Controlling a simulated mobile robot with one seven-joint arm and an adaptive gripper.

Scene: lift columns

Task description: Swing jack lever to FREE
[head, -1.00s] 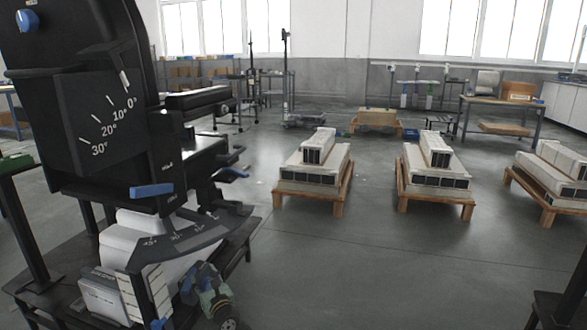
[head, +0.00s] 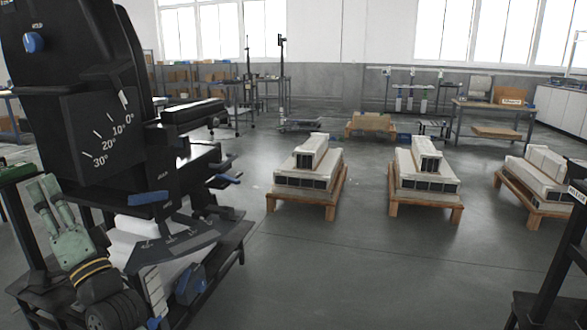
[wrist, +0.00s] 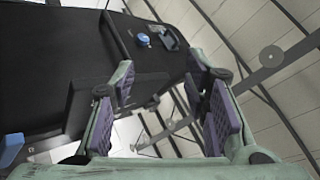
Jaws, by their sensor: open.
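A black machine (head: 100,125) with an angle scale fills the left of the head view. Another blue part (head: 190,285) is low down. I cannot tell which is the jack lever; no FREE mark is legible. My gripper (head: 45,195) points upward in front of the machine's lower left. In the wrist view my gripper (wrist: 165,105) is open and empty, its purple pads apart. Beyond it are a dark panel (wrist: 60,60) and a blue knob (wrist: 143,39).
A black post (head: 560,230) with a label stands at the right edge. Pallets (head: 300,204) (head: 426,208) with pale blocks stand on the open floor. A workbench (head: 492,115) and shelves are at the back. The middle floor is clear.

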